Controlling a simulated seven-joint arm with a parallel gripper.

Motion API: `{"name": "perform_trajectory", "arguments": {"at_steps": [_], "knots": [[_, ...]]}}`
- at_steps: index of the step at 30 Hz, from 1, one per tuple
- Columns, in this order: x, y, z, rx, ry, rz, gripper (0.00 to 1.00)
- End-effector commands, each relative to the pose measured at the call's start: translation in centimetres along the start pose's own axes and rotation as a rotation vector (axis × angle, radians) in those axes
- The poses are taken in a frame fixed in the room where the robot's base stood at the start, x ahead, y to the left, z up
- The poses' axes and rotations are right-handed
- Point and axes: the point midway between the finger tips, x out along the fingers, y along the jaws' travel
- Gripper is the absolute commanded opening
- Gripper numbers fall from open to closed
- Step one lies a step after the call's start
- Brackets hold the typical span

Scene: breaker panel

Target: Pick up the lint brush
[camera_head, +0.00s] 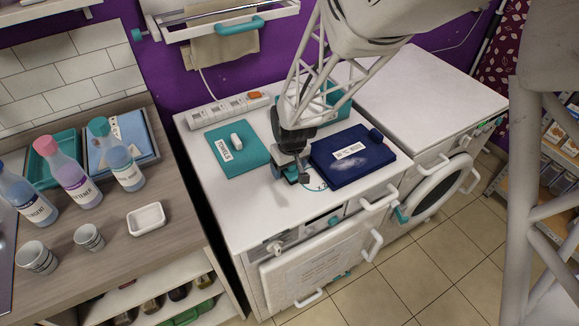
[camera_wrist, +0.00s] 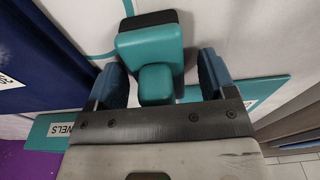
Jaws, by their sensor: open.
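The lint brush (camera_wrist: 150,46), a teal block with a dark top edge and a narrower teal handle, shows in the wrist view. Its handle end (camera_wrist: 155,84) lies between the two blue-grey fingers of my gripper (camera_wrist: 162,80), with a visible gap on each side. My gripper is open and holds nothing. In the head view my gripper (camera_head: 291,175) is low over the white machine top, between the teal towels and the navy folded cloth. There the brush is mostly hidden by my gripper.
A teal towel stack (camera_head: 252,158) with a small white object (camera_head: 236,141) lies left of my gripper. A navy folded cloth (camera_head: 362,163) lies close on the right, with a dark round object (camera_head: 375,135) at its corner. A power strip (camera_head: 228,110) lies behind. The machine top's front is clear.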

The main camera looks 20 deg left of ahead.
Motion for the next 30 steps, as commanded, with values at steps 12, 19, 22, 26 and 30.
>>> {"name": "perform_trajectory", "arguments": {"at_steps": [12, 19, 22, 26, 30], "knots": [[0.00, 0.00, 0.01, 0.000, 0.000, 0.000, 0.37], [-0.02, 0.00, -0.01, 0.000, 0.000, 0.000, 0.17], [-0.03, 0.00, -0.01, 0.000, 0.000, 0.000, 0.17], [-0.22, 0.00, -0.04, 0.000, 0.001, 0.000, 0.17], [-0.82, 0.01, -0.14, 0.000, 0.002, 0.000, 0.17]]}}
